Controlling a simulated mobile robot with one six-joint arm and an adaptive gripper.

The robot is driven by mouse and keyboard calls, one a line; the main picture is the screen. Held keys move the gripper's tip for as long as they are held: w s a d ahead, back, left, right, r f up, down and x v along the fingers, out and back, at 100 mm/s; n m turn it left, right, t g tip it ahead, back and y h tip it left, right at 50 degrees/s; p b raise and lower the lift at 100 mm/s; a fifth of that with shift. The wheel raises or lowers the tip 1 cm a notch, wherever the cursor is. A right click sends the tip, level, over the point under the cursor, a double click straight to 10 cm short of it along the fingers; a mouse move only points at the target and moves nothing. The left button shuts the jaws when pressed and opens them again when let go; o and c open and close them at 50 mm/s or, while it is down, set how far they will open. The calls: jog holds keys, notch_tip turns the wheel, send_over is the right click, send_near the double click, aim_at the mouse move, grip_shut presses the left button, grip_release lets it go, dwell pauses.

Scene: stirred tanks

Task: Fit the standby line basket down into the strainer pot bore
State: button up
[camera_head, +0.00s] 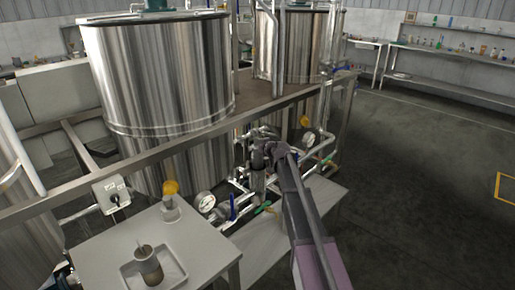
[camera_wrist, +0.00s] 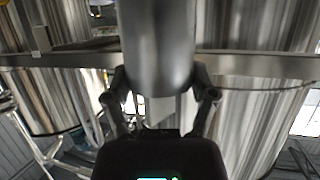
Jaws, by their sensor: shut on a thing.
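My gripper (camera_head: 264,152) is at the piping beside the big tanks, past the near table. In the wrist view my gripper (camera_wrist: 160,80) has its two fingers either side of a smooth grey cylinder (camera_wrist: 157,40) and is shut on it. I take this cylinder to be the standby line basket, but its lower end is hidden. In the head view an upright dark grey cylinder (camera_head: 258,184), likely the strainer pot, stands just below my gripper. I cannot see into its bore, nor tell whether the basket is inside it.
Pressure gauges (camera_head: 205,203), pipes and a green-handled valve (camera_head: 263,208) crowd the pot. On the near table (camera_head: 190,235) a tray (camera_head: 180,268) holds a grey cup-like vessel (camera_head: 148,263) with a thin upright piece. Floor is clear at right.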

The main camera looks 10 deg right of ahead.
aim_at(260, 164)
jog(key=shift+f+b, duration=4.6)
jog(key=shift+f, duration=0.05)
dwell(0.6)
jog(key=o, duration=1.2)
jog(key=shift+r, duration=0.15)
notch_tip(260, 164, up, 12)
jog(key=p, duration=1.1)
jog(key=shift+f+p, duration=0.25)
jog(key=shift+p, duration=0.15)
